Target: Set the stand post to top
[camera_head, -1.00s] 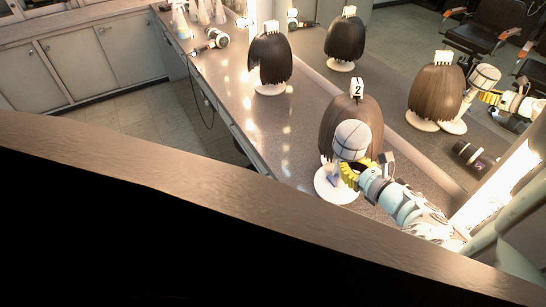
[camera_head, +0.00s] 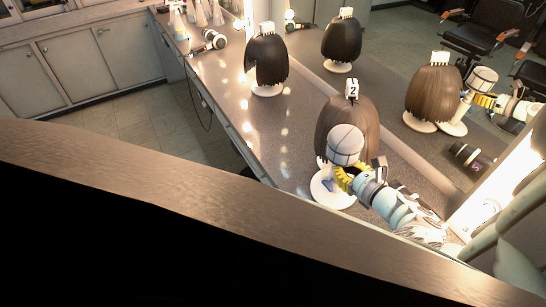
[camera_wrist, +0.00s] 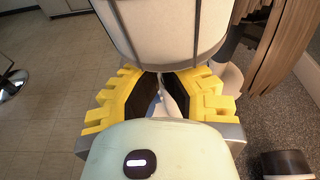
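A pale, rounded head form with dark seam lines (camera_head: 345,145) sits on a stand with a round white base (camera_head: 330,192) on the counter. It fills the top of the wrist view (camera_wrist: 160,30). The thin pale stand post (camera_wrist: 165,97) runs below it. My gripper (camera_wrist: 161,78), with yellow toothed fingers, is just under the head form, one finger on each side of the post. The dark finger pads converge at the post and appear shut on it. In the head view my gripper (camera_head: 346,178) hides most of the post.
A brown wig labelled 2 (camera_head: 350,118) stands close behind the head form. A dark wig (camera_head: 266,65) is farther along the counter, with a hair dryer (camera_head: 212,40) and bottles beyond. The mirror repeats the wigs and my arm. The counter between (camera_head: 265,130) is clear.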

